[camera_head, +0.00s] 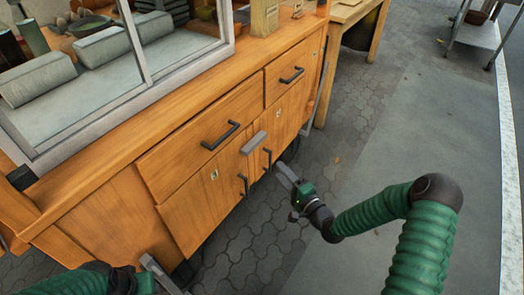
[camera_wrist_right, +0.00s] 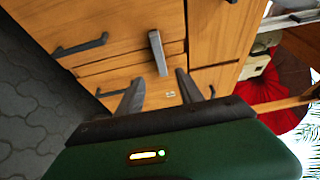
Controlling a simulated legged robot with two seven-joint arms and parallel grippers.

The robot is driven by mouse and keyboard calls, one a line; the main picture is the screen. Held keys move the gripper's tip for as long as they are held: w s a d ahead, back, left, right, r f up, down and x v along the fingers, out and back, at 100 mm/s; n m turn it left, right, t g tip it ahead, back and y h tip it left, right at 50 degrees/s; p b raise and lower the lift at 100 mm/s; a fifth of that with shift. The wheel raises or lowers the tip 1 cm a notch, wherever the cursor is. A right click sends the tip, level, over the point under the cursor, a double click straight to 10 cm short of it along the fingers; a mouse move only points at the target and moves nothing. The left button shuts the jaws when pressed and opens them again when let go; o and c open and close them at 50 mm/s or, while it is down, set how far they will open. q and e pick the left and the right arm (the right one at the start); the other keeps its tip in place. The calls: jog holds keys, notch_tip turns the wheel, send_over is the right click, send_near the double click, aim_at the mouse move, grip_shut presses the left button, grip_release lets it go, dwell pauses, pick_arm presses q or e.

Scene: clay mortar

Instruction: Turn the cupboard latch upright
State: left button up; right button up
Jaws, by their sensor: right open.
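The latch (camera_head: 253,143) is a short grey bar on the front of the wooden cupboard (camera_head: 190,213), near the seam between two doors. It lies level, in line with the drawer handles. In the right wrist view the latch (camera_wrist_right: 157,52) appears just beyond the gap between my fingertips. My right gripper (camera_head: 284,173) is open and empty, out in front of the doors to the right of the latch and apart from it; its spread fingers show in the wrist view (camera_wrist_right: 160,77). My left gripper (camera_head: 162,272) is partly cut off at the bottom edge; its jaw opening is unclear.
Black door handles (camera_head: 243,185) and drawer handles (camera_head: 221,136) stick out near the latch. A glass case (camera_head: 130,80) stands on the counter. A wooden table (camera_head: 352,20) stands beyond the cupboard. Paved floor (camera_head: 250,245) in front is free.

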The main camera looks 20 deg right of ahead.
jog(key=b, duration=0.2)
send_near(257, 146)
jog(key=b+x, duration=0.4)
jog(key=x, duration=0.4)
jog(key=shift+w+a, duration=0.15)
jog(key=shift+w+a+r, duration=0.1)
jog(key=shift+w+r, duration=0.05)
jog(key=shift+r, duration=0.05)
jog(key=shift+d, duration=0.2)
jog(key=shift+c, duration=0.6)
jog(key=shift+a+f, duration=0.1)
grip_shut()
